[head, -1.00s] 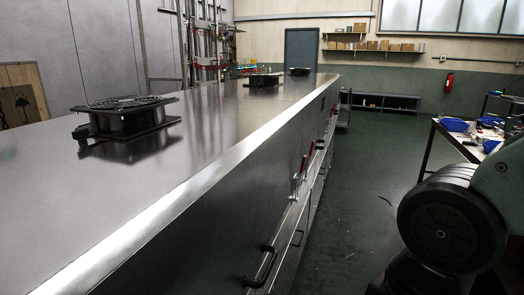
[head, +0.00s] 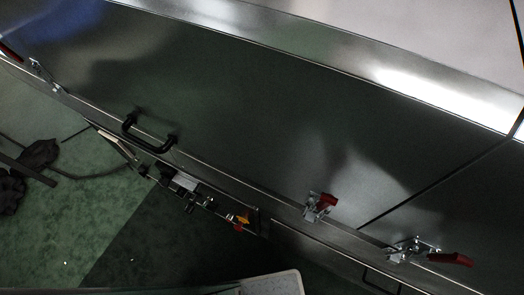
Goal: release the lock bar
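The head view looks steeply down on the dark metal side of the dryer (head: 260,110). I cannot tell for certain which part is the lock bar. A narrow bar-like assembly (head: 215,207) runs slantwise along the panel's lower edge, with a small silver block (head: 185,181) and a yellow-and-red piece (head: 242,221) near its right end. Toggle clamps with red handles sit along the same edge: one at the middle right (head: 318,205), one at the lower right (head: 425,252), one at the far upper left (head: 40,76). My gripper is not in view.
A black pull handle (head: 148,140) sticks out from the panel left of the middle. Green floor (head: 80,215) lies open at the lower left, with a dark object (head: 38,155) at its left side. A pale flat-topped piece (head: 272,284) shows at the bottom edge.

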